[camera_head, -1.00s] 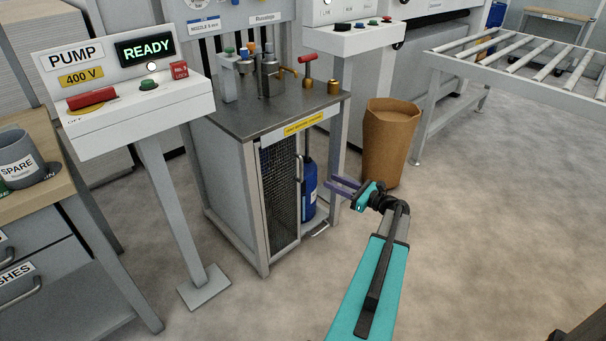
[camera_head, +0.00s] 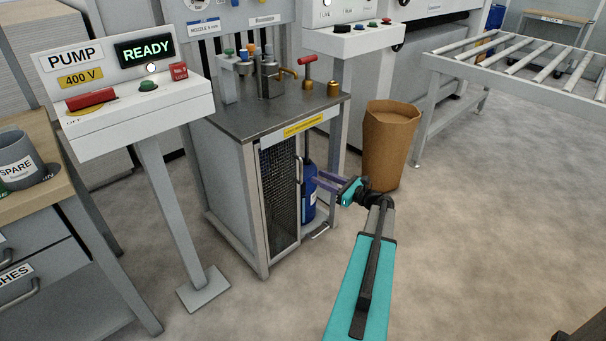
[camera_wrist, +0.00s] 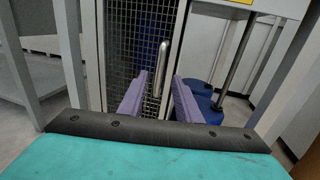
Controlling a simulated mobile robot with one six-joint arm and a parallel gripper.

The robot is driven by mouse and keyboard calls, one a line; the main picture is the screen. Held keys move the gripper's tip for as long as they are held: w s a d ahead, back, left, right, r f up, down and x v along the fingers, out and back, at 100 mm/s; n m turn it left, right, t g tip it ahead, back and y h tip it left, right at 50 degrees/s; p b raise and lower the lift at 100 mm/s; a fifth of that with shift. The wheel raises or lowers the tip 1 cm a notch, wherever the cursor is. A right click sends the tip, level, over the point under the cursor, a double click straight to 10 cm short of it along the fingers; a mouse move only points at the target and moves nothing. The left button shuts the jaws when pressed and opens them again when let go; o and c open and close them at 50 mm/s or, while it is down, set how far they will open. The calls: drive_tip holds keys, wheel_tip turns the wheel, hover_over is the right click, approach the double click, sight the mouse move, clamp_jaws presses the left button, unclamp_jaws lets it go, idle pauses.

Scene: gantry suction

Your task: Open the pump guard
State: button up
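The pump guard is a dark wire-mesh door (camera_head: 280,200) in a grey frame under the metal-topped pump bench; its mesh also shows in the wrist view (camera_wrist: 121,60). An upright bar handle (camera_head: 299,170) is on the guard's right edge. In the wrist view the handle (camera_wrist: 161,62) stands between my purple fingers, ahead of them. My gripper (camera_head: 316,181) is open and empty, just right of the handle in the head view. I see no contact with the handle. I cannot tell whether the guard is fully closed.
A blue cylinder (camera_head: 309,192) stands behind my fingers, right of the guard. A brown bin (camera_head: 391,148) stands right of the bench. The pump panel (camera_head: 135,95) on its post, reading READY, is to the left.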

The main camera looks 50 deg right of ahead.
drive_tip(key=w+a, duration=0.1)
drive_tip(key=w, duration=0.7)
drive_tip(key=shift+b, duration=0.3)
